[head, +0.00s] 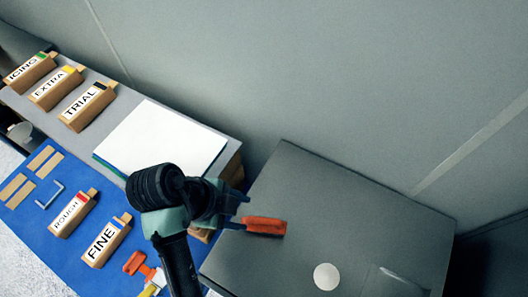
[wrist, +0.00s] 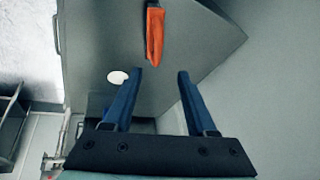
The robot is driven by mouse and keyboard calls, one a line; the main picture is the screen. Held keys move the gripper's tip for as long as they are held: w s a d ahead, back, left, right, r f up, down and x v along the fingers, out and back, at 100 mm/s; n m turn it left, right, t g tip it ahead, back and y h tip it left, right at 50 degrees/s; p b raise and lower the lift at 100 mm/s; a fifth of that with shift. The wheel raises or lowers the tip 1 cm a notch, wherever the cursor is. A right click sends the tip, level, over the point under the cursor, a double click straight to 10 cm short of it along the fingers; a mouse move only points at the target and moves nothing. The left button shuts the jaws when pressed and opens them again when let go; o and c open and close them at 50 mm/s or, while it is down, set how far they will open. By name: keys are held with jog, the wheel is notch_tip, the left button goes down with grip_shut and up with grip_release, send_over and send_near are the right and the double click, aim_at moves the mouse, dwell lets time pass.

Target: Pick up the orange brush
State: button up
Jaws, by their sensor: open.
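An orange block-like object (head: 264,226), which looks like the orange brush, is at the left part of the grey box top. It also shows in the wrist view (wrist: 155,34), long and narrow, ahead of my fingertips. Bristles cannot be made out. My gripper (head: 238,211) is just left of it in the head view. In the wrist view my gripper (wrist: 160,74) has its two blue fingers apart, with nothing between them. The orange object lies beyond the tips, roughly in line with the gap.
The grey box (head: 350,215) has a white disc (head: 326,277) on top. Another orange-and-white tool (head: 137,264) lies on the blue mat (head: 50,225). Labelled bags ROUGH (head: 74,215) and FINE (head: 106,242) are on the mat. White sheets (head: 165,138) lie behind my arm.

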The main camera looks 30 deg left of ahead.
aim_at(261, 220)
jog(key=x, duration=0.5)
jog(key=p+x, duration=0.1)
jog(key=x, duration=0.1)
jog(key=shift+s+d+f, duration=0.1)
jog(key=shift+d+f, duration=0.1)
jog(key=shift+f, duration=0.25)
jog(key=shift+p+x, duration=0.9)
jog(key=shift+x, duration=1.6)
jog(key=shift+a+f, duration=0.1)
jog(key=shift+a, duration=0.05)
jog(key=shift+c, duration=0.2)
grip_shut()
